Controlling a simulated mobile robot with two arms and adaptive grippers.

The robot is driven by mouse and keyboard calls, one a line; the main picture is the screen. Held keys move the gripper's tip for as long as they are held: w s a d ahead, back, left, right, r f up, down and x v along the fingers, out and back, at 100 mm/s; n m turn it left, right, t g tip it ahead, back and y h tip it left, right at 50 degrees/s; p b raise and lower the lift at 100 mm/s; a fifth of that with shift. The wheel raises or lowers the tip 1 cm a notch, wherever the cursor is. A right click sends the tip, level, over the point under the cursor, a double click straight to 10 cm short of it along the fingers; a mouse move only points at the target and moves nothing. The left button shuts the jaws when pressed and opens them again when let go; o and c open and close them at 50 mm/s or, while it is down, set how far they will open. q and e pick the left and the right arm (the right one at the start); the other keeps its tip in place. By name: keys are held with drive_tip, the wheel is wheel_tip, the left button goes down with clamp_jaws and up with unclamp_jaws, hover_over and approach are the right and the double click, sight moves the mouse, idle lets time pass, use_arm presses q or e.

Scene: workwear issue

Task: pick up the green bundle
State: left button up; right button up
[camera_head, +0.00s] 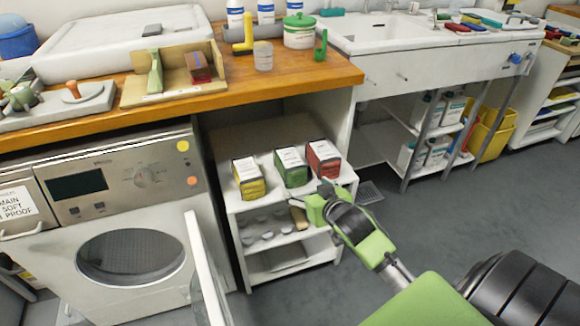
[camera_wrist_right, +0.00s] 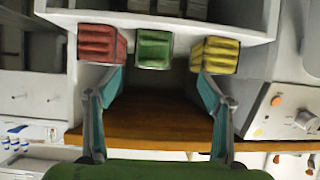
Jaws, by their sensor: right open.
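The green bundle (camera_head: 290,166) is a block with a white label, standing on the top shelf of a small white unit, between a yellow bundle (camera_head: 248,178) and a red bundle (camera_head: 323,159). In the right wrist view the green bundle (camera_wrist_right: 154,48) lies ahead of my right gripper (camera_wrist_right: 160,80), between the lines of its two spread fingers. The gripper is open and empty. In the head view my right gripper (camera_head: 322,197) is at the front right of the shelf, near the red bundle; its fingers show only partly. My left gripper is not in view.
The white shelf unit (camera_head: 292,272) stands under a wooden worktop (camera_head: 335,75), which overhangs the bundles. A washing machine (camera_head: 130,200) with its door open (camera_head: 202,265) is at the left. A sink unit (camera_head: 430,62) and free floor (camera_head: 440,205) lie to the right.

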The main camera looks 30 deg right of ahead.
sight(295, 166)
drive_tip(key=w+d, duration=0.1)
drive_tip(key=w, duration=0.2)
drive_tip(key=w+d+f+b, duration=0.1)
drive_tip(key=w, duration=0.1)
drive_tip(key=w+d, duration=0.1)
drive_tip(key=w, duration=0.2)
drive_tip(key=shift+w+d+f+b, duration=0.1)
drive_tip(key=shift+w+f+b, duration=0.05)
drive_tip(key=shift+w+b, duration=0.2)
drive_tip(key=b+x, duration=0.1)
drive_tip(key=x, duration=0.4)
drive_tip(key=shift+w+d, duration=0.15)
drive_tip(key=shift+w, duration=0.35)
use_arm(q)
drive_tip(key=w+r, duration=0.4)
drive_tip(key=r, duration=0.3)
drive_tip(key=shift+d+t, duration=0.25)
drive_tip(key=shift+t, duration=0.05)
use_arm(e)
drive_tip(key=shift+t, duration=0.3)
drive_tip(key=c, duration=1.4)
